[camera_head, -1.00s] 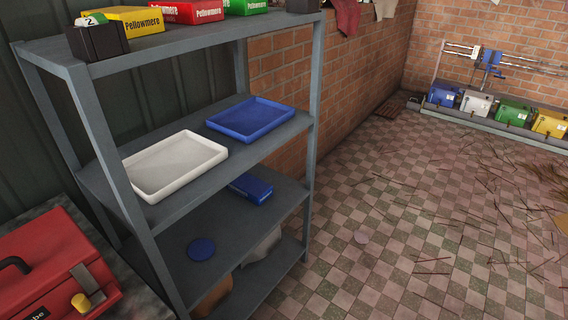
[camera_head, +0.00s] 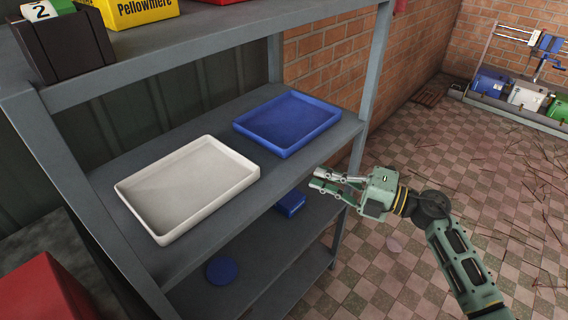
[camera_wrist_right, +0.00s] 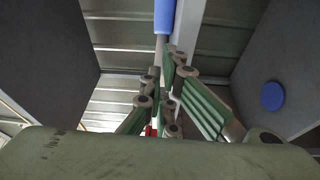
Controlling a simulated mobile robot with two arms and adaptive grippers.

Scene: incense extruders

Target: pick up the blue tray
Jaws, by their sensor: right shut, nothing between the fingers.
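The blue tray (camera_head: 288,122) is a shallow rectangular tray lying flat on the middle shelf, at its right end. My right gripper (camera_head: 316,180) is shut and empty, in front of the shelf's front edge and apart from the tray, on its near right side. In the right wrist view, my right gripper's fingers (camera_wrist_right: 165,85) are close together, and a blue edge (camera_wrist_right: 165,16) shows beyond them, likely part of the tray. My left gripper is not in view.
A white tray (camera_head: 187,186) lies left of the blue one on the grey shelf (camera_head: 225,117). A blue box (camera_head: 290,203) and a blue disc (camera_head: 222,270) sit on the shelf below. A shelf post (camera_head: 374,75) stands right of the blue tray.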

